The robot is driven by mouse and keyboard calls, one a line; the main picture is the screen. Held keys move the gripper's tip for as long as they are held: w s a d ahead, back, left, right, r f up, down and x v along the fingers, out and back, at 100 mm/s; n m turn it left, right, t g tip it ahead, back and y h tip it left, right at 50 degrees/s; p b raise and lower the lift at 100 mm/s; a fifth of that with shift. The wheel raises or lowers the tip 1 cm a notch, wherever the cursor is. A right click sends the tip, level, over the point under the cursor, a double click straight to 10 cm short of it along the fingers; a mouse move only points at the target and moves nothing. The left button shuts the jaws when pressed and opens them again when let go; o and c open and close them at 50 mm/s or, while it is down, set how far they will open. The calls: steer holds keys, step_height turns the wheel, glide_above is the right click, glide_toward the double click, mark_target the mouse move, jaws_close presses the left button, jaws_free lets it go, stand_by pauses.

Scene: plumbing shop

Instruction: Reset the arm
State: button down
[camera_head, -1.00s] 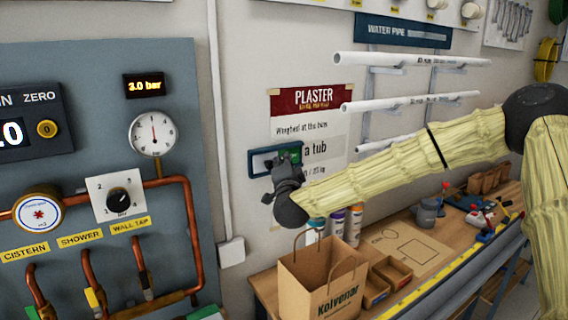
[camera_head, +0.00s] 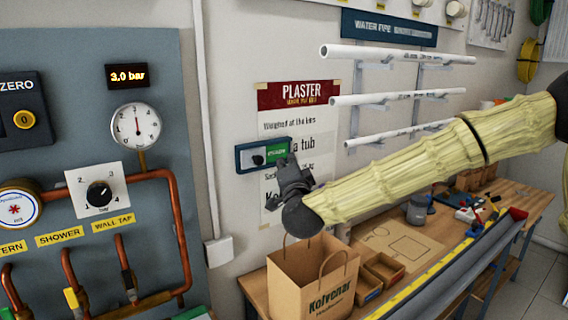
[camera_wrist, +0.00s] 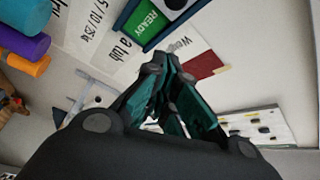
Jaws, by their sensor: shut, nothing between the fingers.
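My gripper (camera_head: 287,172) is at the end of my yellow-sleeved arm, in front of the plaster poster on the wall. Its dark fingers point up, just below the blue-framed panel with a green READY label (camera_head: 277,152). In the wrist view my gripper (camera_wrist: 158,72) shows its fingers converging, with nothing held. The green READY panel (camera_wrist: 143,22) lies just beyond the fingertips there. I cannot tell whether the fingertips touch it.
A paper bag (camera_head: 300,285) stands on the wooden workbench (camera_head: 425,222) below my gripper. White pipes (camera_head: 395,97) on wall racks are behind my arm. A panel with a gauge (camera_head: 136,127) and copper pipes is at left.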

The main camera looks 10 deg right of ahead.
steer(key=shift+s+a+f, duration=0.1)
steer(key=shift+s+a, duration=0.05)
steer(key=shift+s, duration=0.55)
